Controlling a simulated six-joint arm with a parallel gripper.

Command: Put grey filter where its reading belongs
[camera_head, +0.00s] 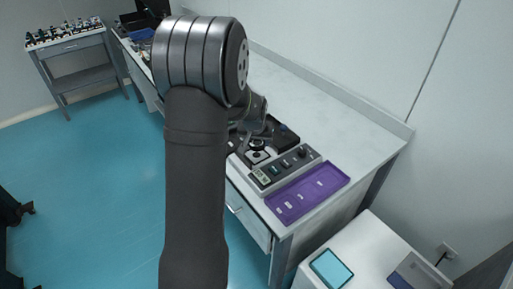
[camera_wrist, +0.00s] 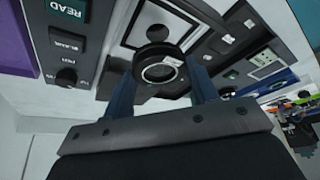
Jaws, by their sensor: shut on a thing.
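My gripper (camera_wrist: 162,76) is shut on a round black-rimmed filter (camera_wrist: 161,69), which sits between the two blue fingers in the wrist view. Its centre looks grey, with a small white label at the edge. Behind it is the pale square stage (camera_wrist: 130,32) of a meter. In the head view my gripper (camera_head: 257,138) is partly hidden by my arm, just above the stage of the meter (camera_head: 287,168). I cannot tell whether the filter touches the stage. A purple tray (camera_head: 330,183) with several small white labels lies right of the meter.
The meter's panel carries a READ button (camera_wrist: 68,9), a BLANK button (camera_wrist: 68,40) and a knob (camera_wrist: 67,77). A black case (camera_head: 283,133) stands behind the meter. The bench (camera_head: 345,125) is clear at the back right. A lower white cabinet holds a blue-topped box (camera_head: 331,268).

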